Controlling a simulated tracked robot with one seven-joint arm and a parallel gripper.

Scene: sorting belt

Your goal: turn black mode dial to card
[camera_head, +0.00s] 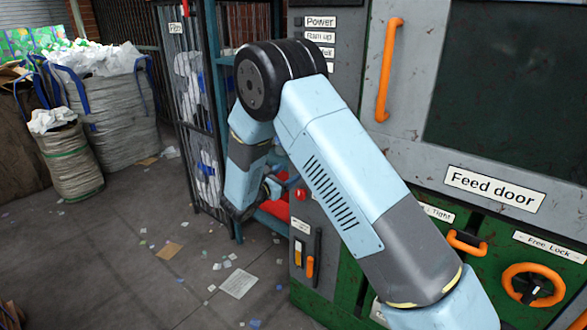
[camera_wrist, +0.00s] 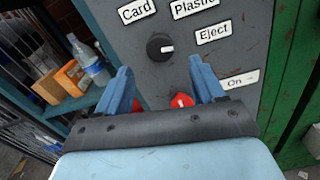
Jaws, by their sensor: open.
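The black mode dial (camera_wrist: 159,46) is a round knob on the grey panel in the wrist view. Its white mark points right, toward the Eject label (camera_wrist: 214,32). The Card label (camera_wrist: 137,10) is up and left of the dial, and the Plastic label (camera_wrist: 194,8) is up and right. My gripper (camera_wrist: 162,78) is open and empty, with its two blue fingers apart and their tips below the dial in the picture. The dial lies beyond the gap between them, untouched. In the head view my arm hides the dial.
A red knob (camera_wrist: 181,101) with a white mark sits below the dial, partly behind my gripper, near an On label (camera_wrist: 238,79). A clear bottle (camera_wrist: 90,60) and an orange-brown block (camera_wrist: 70,80) stand on a blue shelf at left. Filled sacks (camera_head: 110,115) stand far left.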

